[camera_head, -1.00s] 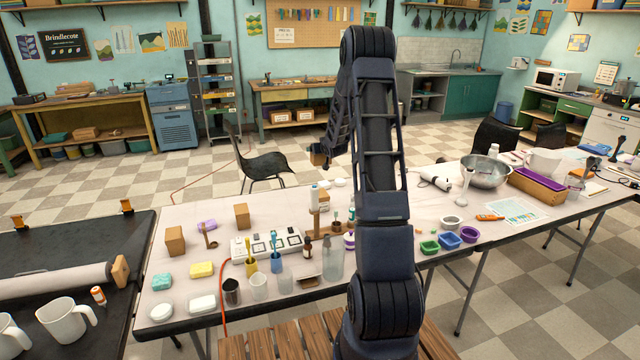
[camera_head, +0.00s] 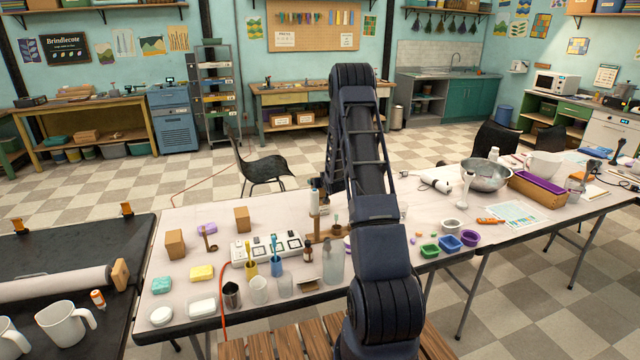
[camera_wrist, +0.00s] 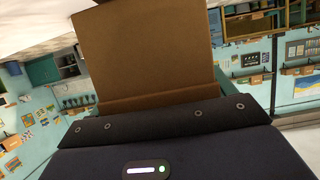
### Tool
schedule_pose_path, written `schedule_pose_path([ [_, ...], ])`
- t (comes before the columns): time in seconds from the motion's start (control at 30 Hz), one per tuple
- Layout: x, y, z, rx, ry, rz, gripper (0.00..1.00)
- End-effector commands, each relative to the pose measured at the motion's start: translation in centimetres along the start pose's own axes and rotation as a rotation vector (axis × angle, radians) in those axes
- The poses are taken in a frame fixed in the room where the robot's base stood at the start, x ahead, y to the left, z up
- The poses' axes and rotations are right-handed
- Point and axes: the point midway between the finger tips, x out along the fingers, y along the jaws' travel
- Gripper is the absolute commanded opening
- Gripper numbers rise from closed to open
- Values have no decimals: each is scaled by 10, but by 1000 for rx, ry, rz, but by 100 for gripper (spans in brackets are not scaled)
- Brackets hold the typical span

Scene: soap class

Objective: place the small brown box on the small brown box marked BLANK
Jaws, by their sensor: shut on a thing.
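A small brown box (camera_wrist: 150,50) fills the upper middle of the wrist view, held at my gripper (camera_wrist: 165,118), which is shut on it. In the head view, my own arm hides the gripper and the held box. Two small brown boxes stand upright on the white table at the left: one (camera_head: 175,244) nearer the left edge, the other (camera_head: 242,219) farther back and to the right. No BLANK marking is readable on either. The table under the held box cannot be made out.
A purple soap (camera_head: 207,229) and a wooden stick holder (camera_head: 209,240) sit between the two boxes. A yellow soap (camera_head: 202,272) and a teal soap (camera_head: 161,285) lie in front. A black chair (camera_head: 265,170) stands behind.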

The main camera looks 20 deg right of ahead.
Motion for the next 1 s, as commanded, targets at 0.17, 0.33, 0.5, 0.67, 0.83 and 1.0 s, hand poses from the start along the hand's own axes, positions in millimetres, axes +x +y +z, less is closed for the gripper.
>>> schedule_pose_path([
  [0.17,3,0,6,-1,2,0,52],
  [0.33,3,0,6,0,2,0,52],
  [0.5,4,0,9,0,1,0,91],
  [0.67,4,0,9,0,1,0,100],
  [0.83,3,0,6,0,2,0,100],
  [1.0,-14,0,6,0,1,0,100],
])
